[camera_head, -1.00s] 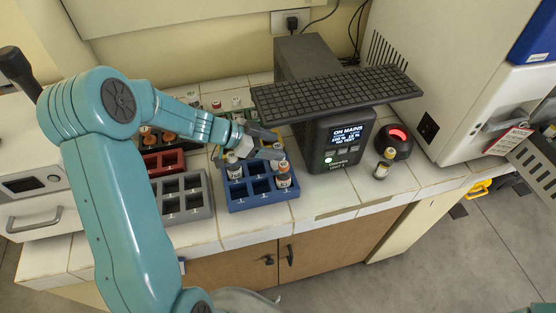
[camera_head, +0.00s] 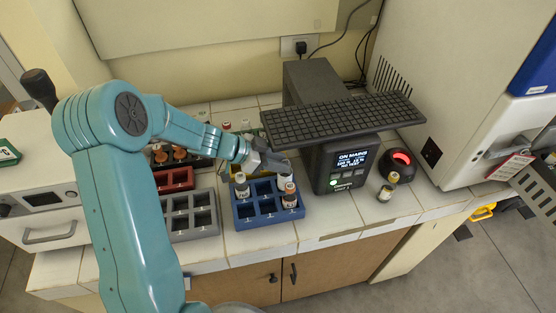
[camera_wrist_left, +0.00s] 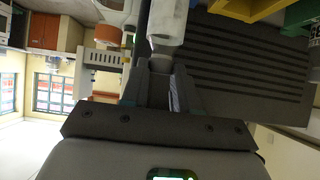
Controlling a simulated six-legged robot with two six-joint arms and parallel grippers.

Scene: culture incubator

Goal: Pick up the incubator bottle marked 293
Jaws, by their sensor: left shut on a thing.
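My left gripper (camera_head: 282,167) reaches over the blue rack (camera_head: 268,221) from the left. It is shut on a small bottle with a white label (camera_head: 284,181), at the rack's rear right. In the left wrist view, a whitish bottle (camera_wrist_left: 166,22) is between the jaws (camera_wrist_left: 162,62). I cannot read any number on it, nor tell if it is clear of its slot. An orange-capped bottle (camera_head: 290,199) stands in the rack just in front. Another white bottle (camera_head: 242,187) stands at the rack's rear left. My right gripper is not in view.
A grey rack (camera_head: 193,232) stands left of the blue one, with a red rack (camera_head: 174,179) behind it. A dark keyboard (camera_head: 345,113) juts over a black unit (camera_head: 342,172) on the right. A lone bottle (camera_head: 387,188) stands beside a red-lit scanner (camera_head: 402,160).

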